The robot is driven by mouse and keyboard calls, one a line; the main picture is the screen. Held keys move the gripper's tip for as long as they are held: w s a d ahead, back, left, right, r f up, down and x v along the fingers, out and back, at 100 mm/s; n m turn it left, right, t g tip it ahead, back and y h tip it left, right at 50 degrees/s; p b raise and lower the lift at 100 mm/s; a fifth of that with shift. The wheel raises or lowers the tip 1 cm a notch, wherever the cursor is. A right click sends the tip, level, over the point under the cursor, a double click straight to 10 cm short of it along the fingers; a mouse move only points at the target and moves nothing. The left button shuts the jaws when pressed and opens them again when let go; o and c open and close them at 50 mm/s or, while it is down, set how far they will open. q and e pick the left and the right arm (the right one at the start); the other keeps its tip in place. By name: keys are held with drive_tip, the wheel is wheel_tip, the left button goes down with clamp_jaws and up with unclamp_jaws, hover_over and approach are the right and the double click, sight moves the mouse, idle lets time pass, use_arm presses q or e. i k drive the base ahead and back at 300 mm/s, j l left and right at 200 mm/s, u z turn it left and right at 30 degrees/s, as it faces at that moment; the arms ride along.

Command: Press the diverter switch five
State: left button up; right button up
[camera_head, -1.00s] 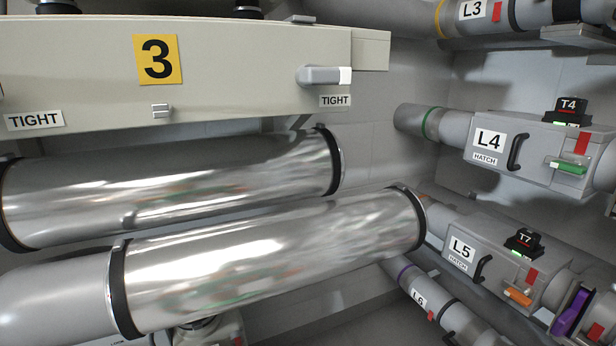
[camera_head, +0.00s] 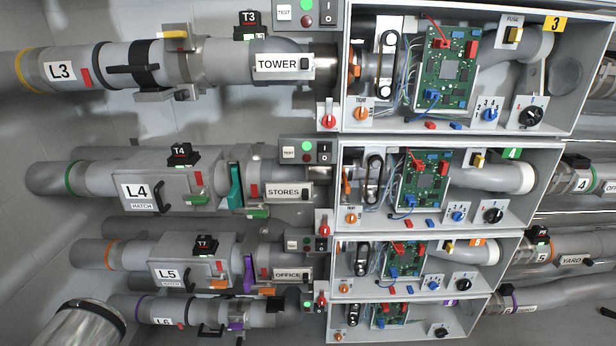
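The open box of line five (camera_head: 505,250), in the third row, has an orange number tag (camera_head: 478,242) at its top right. Inside are a green circuit board (camera_head: 402,262), a blue knob (camera_head: 433,285) and a black knob (camera_head: 464,284) on small plates. A small panel (camera_head: 305,244) with a rocker switch sits at the box's upper left. I cannot read which of these controls is the diverter switch. The L5 pipe (camera_head: 130,254) with the OFFICE label (camera_head: 288,274) leads to this box. Neither gripper is in view.
Similar boxes stand above, with number 3 (camera_head: 553,25) and number 4 (camera_head: 511,154), and another lies below (camera_head: 340,306). Pipes L3 (camera_head: 62,71), L4 (camera_head: 138,191) and L6 (camera_head: 160,321) run on the left.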

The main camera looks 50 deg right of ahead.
sight(321, 244)
drive_tip(key=z, duration=1.65)
